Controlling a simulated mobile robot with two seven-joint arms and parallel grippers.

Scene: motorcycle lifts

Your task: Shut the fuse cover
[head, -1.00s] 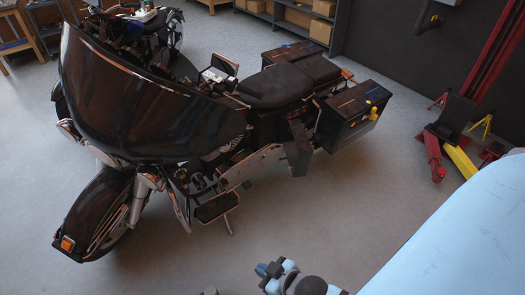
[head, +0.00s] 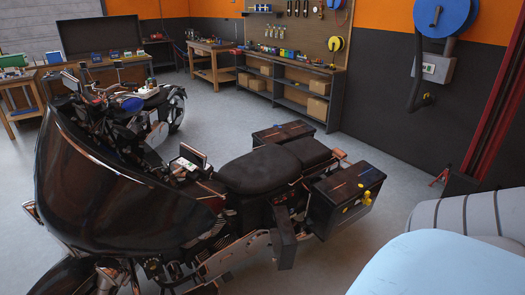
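A large dark motorcycle (head: 110,190) fills the left and middle of the head view. A dark flat panel (head: 284,237) stands out from its side below the seat, at an angle to the body; this may be the fuse cover, but I cannot be sure. A small pale box (head: 184,165) with a dark raised flap (head: 193,155) sits ahead of the seat (head: 262,168). No part there is clearly marked as a fuse cover. Neither of my grippers is in view.
A workbench with shelves (head: 290,92) and a pegboard line the back wall. A blue reel (head: 447,14) hangs at upper right. Grey floor (head: 385,215) is open behind the motorcycle.

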